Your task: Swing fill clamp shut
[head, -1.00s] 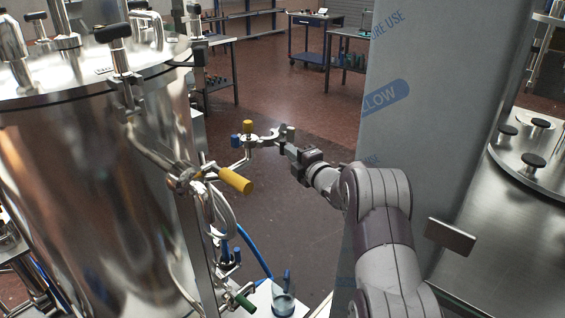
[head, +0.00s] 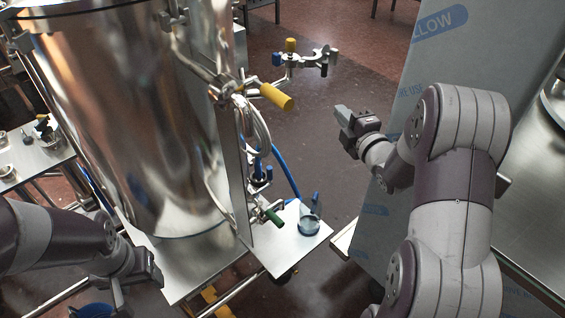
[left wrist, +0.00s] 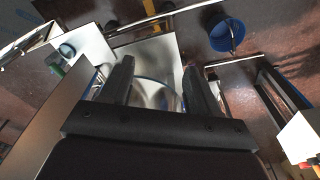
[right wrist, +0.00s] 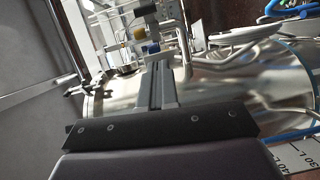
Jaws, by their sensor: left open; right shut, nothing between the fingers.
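The fill clamp (head: 325,61) is a small metal clamp at the free end of the fill pipe, beside a yellow knob (head: 290,45) and a blue knob (head: 277,59). I cannot tell from here whether its halves meet. My right gripper (head: 341,112) is shut and empty, below and slightly right of the clamp, apart from it. In the right wrist view its closed fingers (right wrist: 158,80) point towards the yellow knob (right wrist: 150,47). My left gripper (head: 122,292) is low at the left, beside the tank's base. The left wrist view shows its fingers (left wrist: 155,80) open and empty.
The large steel tank (head: 125,110) fills the left. A yellow-handled valve (head: 276,96), hoses and a green handle (head: 273,217) stand out from it. A small jar (head: 309,228) sits on the lower plate. A film-wrapped panel (head: 425,85) stands behind my right arm.

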